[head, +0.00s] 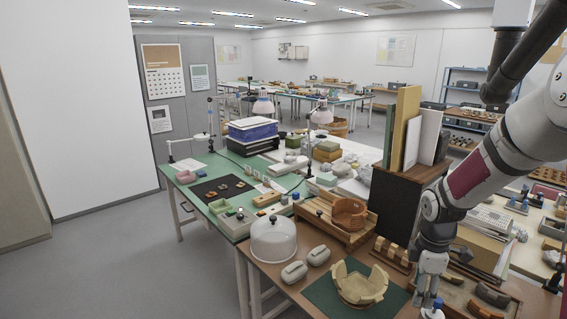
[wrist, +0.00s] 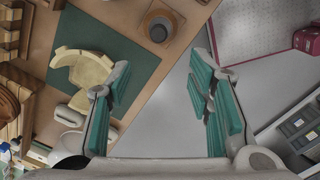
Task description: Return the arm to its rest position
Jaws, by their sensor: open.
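My gripper (wrist: 162,95) is open and empty in the wrist view, its teal-padded fingers spread wide over the table's edge and the grey floor. In the head view my arm comes in from the right and its end hangs low at the bottom right, with my gripper (head: 430,296) partly cut off by the frame. A cream, partly assembled vessel (head: 358,284) stands on a dark green mat (head: 318,292) to the left of my gripper.
A clear dome (head: 273,238) and grey rounded blocks (head: 294,271) stand left of the mat. A terracotta vessel (head: 349,213) sits on a wooden stand behind. A dark cabinet with upright boards (head: 400,130) rises beside my arm. A tray with sherds (head: 480,296) lies at right.

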